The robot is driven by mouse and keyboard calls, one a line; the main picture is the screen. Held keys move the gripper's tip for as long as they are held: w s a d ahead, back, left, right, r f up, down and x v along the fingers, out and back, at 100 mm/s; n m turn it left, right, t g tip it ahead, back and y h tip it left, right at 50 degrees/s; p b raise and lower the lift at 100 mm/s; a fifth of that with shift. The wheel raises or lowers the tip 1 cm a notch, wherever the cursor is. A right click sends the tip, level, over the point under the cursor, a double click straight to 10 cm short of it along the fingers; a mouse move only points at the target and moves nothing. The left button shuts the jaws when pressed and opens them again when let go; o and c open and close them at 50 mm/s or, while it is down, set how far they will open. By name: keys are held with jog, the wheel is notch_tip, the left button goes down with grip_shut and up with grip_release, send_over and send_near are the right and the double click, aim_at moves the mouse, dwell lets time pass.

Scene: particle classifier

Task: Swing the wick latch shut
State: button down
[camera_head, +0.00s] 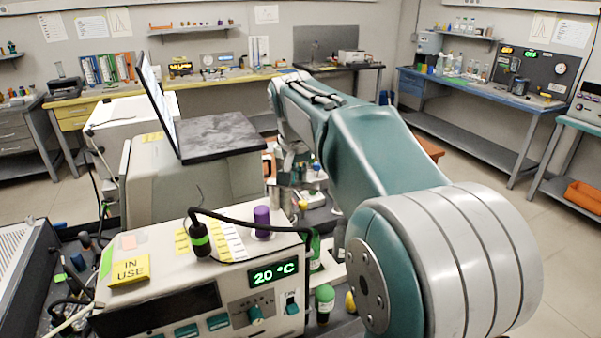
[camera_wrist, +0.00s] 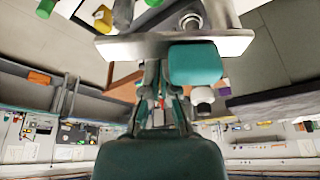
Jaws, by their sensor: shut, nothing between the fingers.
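In the wrist view my gripper (camera_wrist: 160,98) extends from its teal body, with its fingers close together and nothing seen between them. Just beyond the fingers a pale grey bar (camera_wrist: 130,47) crosses the picture, with a teal block (camera_wrist: 195,64) on its right part and a white-and-black cylindrical piece (camera_wrist: 202,97) beside the block. I cannot tell which of these parts is the wick latch, or whether the fingers touch the bar. In the head view my arm covers much of the workplace, and my fingertips cannot be made out.
A beige instrument (camera_head: 160,258) reading 20 °C stands in front, with a purple cap (camera_head: 262,222) and black cable on top. A dark slab (camera_head: 210,140) lies on the case behind it. Green-capped bottles (camera_head: 325,300) stand close to my arm. Open floor lies at right.

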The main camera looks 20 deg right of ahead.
aim_at(296, 184)
jog(key=shift+s+a+m, duration=0.1)
jog(key=shift+s+m, duration=0.25)
jog(key=shift+m, duration=0.35)
jog(key=m, duration=0.1)
jog(key=s+m+g+h, duration=0.1)
jog(key=shift+s+a+m, duration=0.15)
jog(key=shift+a+m, duration=0.15)
jog(key=shift+a, duration=0.05)
jog(key=m, duration=0.1)
jog(key=s+a+m, duration=0.1)
jog(key=m, duration=0.1)
jog(key=m+g, duration=0.1)
jog(key=shift+s+a+m+h, duration=0.25)
jog(key=shift+a+m+h, duration=0.05)
jog(key=a+m, duration=0.1)
jog(key=m+g, duration=0.1)
jog(key=m, duration=0.1)
jog(key=shift+s+a+m, duration=0.3)
jog(key=shift+s+a, duration=0.05)
jog(key=shift+s, duration=0.05)
jog(key=a+m, duration=0.1)
jog(key=m+g, duration=0.1)
jog(key=m, duration=0.1)
jog(key=shift+s+a+g, duration=0.1)
jog(key=shift+a+g, duration=0.2)
jog(key=shift+a, duration=0.7)
